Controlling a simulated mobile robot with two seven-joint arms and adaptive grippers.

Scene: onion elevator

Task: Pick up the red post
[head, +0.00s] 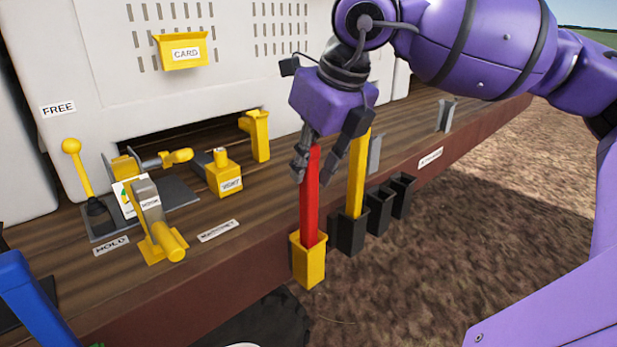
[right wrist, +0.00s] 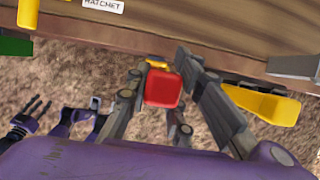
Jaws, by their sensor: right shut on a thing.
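The red post (head: 309,212) stands upright in a yellow holder (head: 310,267) on the front edge of the wooden deck. My right gripper (head: 318,168) comes down from above and is shut on the upper part of the post. The post's lower end is hidden inside the holder. In the right wrist view, the square red top of the post (right wrist: 163,89) shows between the two fingers (right wrist: 160,70). My left gripper is not seen in the head view.
A yellow post (head: 357,175) stands close by on the right in a black holder (head: 352,235). More black holders (head: 402,194) follow along the edge. Levers (head: 77,175) and a yellow block (head: 223,178) occupy the deck to the left. Bare ground lies in front.

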